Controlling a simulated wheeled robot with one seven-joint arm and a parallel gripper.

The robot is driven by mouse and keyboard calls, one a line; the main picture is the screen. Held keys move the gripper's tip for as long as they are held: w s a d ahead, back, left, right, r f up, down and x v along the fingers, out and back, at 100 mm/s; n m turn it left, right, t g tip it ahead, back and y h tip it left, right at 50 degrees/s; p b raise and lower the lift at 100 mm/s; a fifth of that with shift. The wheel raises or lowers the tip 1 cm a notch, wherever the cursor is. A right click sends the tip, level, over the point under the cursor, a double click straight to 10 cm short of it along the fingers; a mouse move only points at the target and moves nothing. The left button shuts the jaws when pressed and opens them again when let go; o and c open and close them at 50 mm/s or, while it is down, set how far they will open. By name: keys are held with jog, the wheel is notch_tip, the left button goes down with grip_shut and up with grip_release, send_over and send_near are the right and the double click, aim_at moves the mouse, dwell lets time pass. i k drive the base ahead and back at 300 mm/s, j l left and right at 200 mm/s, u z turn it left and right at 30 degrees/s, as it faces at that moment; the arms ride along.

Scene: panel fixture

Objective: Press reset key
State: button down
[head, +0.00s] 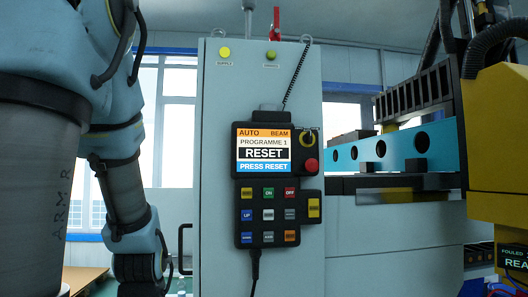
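A black control pendant (239,166) hangs on the front of a pale grey cabinet. Its lit screen (264,151) reads AUTO, BEAM, PROGRAMME 1, RESET and PRESS RESET. Below the screen is a keypad with a green ON key (268,193), a red OFF key (290,193), a blue UP key (247,215), an orange key (291,236) at lower right, a yellow key (247,193) and several grey ones. A larger yellow key (314,208) sits on the right side tab. Most key labels are too small to read surely, so I cannot tell which is reset. My gripper is out of view.
My arm fills the left side. A blue beam (390,152) and yellow machine (495,140) stand right.

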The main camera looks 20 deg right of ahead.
aim_at(246, 192)
jog(key=u, duration=1.45)
jog(key=k+u, duration=0.1)
jog(key=u, duration=0.15)
jog(key=k, duration=1.05)
